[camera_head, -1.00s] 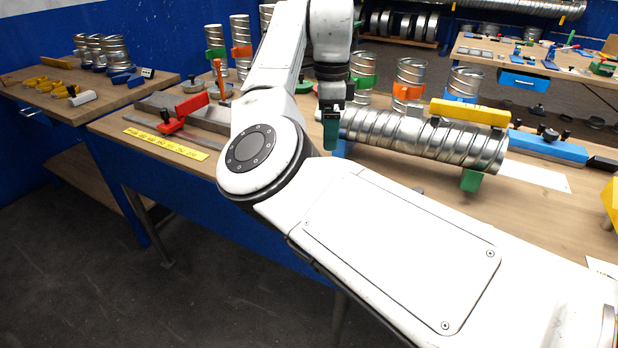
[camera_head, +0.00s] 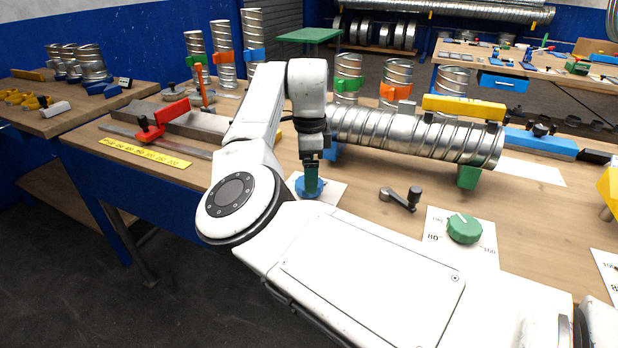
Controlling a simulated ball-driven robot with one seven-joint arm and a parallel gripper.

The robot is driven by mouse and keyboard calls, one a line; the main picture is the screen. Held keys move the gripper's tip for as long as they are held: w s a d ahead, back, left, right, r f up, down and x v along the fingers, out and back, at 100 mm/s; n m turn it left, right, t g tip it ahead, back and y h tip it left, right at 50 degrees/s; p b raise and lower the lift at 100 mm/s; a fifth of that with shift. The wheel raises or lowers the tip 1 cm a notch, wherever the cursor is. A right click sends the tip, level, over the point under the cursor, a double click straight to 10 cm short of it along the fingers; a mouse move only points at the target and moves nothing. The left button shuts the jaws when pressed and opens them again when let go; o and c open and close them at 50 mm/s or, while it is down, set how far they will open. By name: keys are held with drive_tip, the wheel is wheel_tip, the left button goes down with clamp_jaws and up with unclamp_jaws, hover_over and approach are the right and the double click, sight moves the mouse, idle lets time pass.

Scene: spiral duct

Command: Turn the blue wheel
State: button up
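The fingers hide the middle of the wheel. I cannot tell whether they touch it or how far apart they stand.
The silver spiral duct (camera_head: 410,136) lies behind my gripper on green and blue supports. A black crank handle (camera_head: 401,198) and a green dial (camera_head: 464,228) on a white card are to the right. A red clamp (camera_head: 163,118) and a yellow ruler (camera_head: 146,153) are to the left.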

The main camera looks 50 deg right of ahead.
drive_tip(key=shift+f, duration=1.25)
drive_tip(key=shift+c, duration=0.2)
drive_tip(key=c, duration=1)
drive_tip(key=shift+r+p, duration=0.1)
drive_tip(key=shift+p, duration=0.25)
